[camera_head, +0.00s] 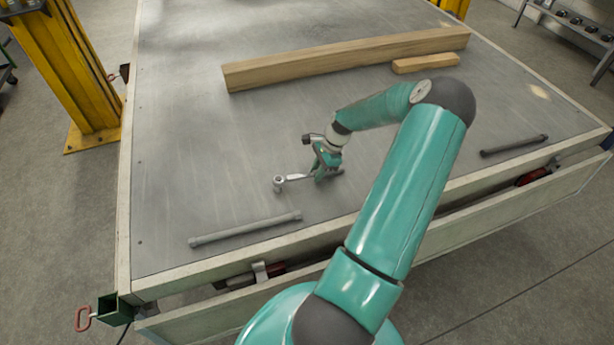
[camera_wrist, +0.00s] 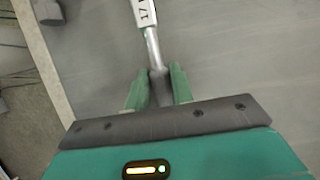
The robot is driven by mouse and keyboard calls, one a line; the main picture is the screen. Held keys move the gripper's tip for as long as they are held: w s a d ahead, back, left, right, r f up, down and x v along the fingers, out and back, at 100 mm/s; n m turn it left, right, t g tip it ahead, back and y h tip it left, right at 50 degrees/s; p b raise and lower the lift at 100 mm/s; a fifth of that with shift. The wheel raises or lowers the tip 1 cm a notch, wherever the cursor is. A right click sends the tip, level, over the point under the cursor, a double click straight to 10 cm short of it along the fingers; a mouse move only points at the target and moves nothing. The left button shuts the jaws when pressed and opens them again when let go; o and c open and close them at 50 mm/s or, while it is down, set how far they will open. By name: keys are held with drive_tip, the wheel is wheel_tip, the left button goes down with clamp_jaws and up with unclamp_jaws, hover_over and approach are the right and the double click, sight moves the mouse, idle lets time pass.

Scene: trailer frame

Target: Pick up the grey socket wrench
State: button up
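The grey socket wrench (camera_head: 293,178) is over the trailer bed, with its round socket end pointing left. In the wrist view its bright shaft (camera_wrist: 152,48), marked with a 17, runs up and away from my gripper. My gripper (camera_head: 318,172) is at the wrench's right end. In the wrist view the two green fingers of my gripper (camera_wrist: 160,80) lie against both sides of the dark handle, with no clear gap. The rest of the handle is hidden by the gripper. I cannot tell whether the wrench touches the bed.
The grey trailer bed (camera_head: 200,120) carries a long wooden beam (camera_head: 345,60) and a short block (camera_head: 426,63) at the back. A grey bar (camera_head: 245,229) lies front left, a dark bar (camera_head: 514,145) at right. A yellow post (camera_head: 75,75) stands left.

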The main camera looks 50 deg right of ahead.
sight(313, 172)
clamp_jaws()
drive_tip(key=shift+r, duration=0.45)
wheel_tip(313, 172, up, 2)
drive_tip(key=shift+r, duration=0.2)
drive_tip(key=s+a+r, duration=0.8)
drive_tip(key=s+r, duration=0.1)
drive_tip(key=s, duration=0.2)
drive_tip(key=shift+s+r, duration=0.2)
drive_tip(key=shift+r, duration=0.2)
drive_tip(key=shift+a, duration=0.1)
